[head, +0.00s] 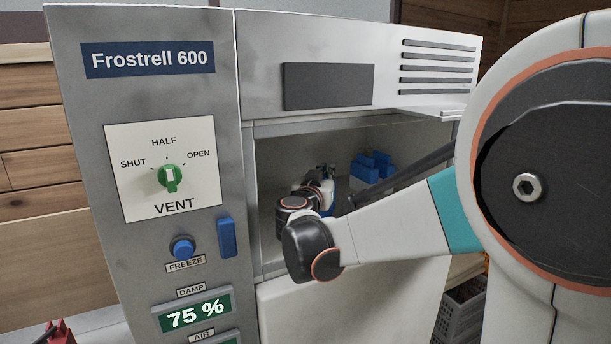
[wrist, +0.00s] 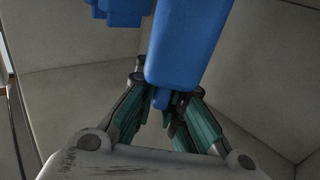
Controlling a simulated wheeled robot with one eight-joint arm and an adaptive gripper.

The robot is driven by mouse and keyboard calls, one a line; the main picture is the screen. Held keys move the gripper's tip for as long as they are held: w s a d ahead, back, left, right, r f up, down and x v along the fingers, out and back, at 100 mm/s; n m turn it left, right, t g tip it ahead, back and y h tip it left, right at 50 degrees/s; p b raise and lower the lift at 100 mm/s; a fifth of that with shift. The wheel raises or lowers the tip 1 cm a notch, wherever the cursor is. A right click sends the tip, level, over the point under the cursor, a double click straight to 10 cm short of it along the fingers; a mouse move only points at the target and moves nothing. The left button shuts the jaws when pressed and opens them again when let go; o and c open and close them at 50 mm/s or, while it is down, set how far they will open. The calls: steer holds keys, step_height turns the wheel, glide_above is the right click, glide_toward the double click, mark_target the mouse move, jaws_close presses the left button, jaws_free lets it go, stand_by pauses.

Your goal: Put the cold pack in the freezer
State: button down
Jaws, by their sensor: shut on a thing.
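The freezer (head: 150,270), labelled Frostrell 600, stands open at its right-hand compartment. My arm reaches through the opening, and my gripper (head: 326,182) is inside the compartment, small and partly hidden by my own arm. In the wrist view my gripper (wrist: 163,98) is shut on the blue cold pack (wrist: 188,42), which extends up from the fingers and out of the frame's top. Whether the pack touches the compartment floor cannot be told.
Other blue blocks (head: 372,167) stand at the back right of the compartment and show at the wrist view's top left (wrist: 118,10). The compartment's pale walls (wrist: 260,60) surround the gripper. A VENT dial (head: 170,179) and blue FREEZE button (head: 183,248) are on the front. A grey crate (head: 461,310) stands below right.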

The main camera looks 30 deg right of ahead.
steer(key=shift+f, duration=0.1)
steer(key=c, duration=1.7)
jaws_free()
steer(key=shift+r, duration=0.2)
steer(key=b+v, duration=0.1)
steer(key=v, duration=1.1)
steer(key=shift+a+f, duration=0.1)
